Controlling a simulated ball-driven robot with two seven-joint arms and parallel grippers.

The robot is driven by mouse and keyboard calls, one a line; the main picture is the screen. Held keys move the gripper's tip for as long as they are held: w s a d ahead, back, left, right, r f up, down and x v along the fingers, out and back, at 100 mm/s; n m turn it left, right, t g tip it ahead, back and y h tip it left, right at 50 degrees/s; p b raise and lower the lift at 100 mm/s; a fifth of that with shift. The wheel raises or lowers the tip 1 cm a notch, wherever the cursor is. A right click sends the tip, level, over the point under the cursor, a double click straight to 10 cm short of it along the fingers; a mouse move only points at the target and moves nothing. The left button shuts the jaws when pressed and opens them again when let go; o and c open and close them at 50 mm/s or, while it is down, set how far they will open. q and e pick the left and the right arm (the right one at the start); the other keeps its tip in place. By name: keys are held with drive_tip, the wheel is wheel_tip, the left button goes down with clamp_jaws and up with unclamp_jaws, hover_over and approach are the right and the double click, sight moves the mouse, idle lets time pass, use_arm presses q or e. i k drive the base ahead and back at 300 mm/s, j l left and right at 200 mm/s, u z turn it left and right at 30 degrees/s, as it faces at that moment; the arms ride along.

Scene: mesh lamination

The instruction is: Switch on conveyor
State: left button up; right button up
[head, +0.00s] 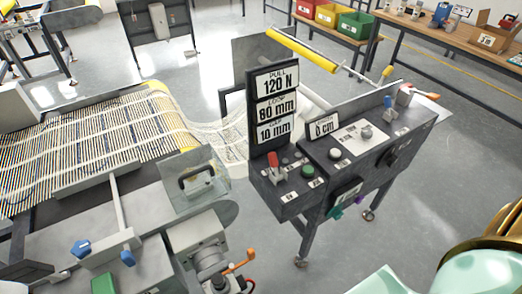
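The conveyor (95,140) runs in from the left, with a striped mesh web on its bed that sags in a loop at its right end. A dark control box (290,205) on legs stands right of the conveyor. On its top left part are a red lever (272,163), which stands up, and a green button (308,171). Neither of my grippers is in view; only mint and gold parts of mine show at the lower right.
A sign (275,105) reading 120 N, 80 mm and 10 mm stands behind the controls. A yellow roller (300,48) is behind the box. A clear guard with a black handle (197,180) stands left of it. Open floor (440,190) lies to the right.

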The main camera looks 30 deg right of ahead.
sight(273, 159)
drive_tip(key=l, duration=0.55)
drive_tip(key=k+l, duration=0.15)
drive_tip(key=l, duration=0.4)
drive_tip(key=l+u, duration=0.1)
drive_tip(key=l, duration=0.5)
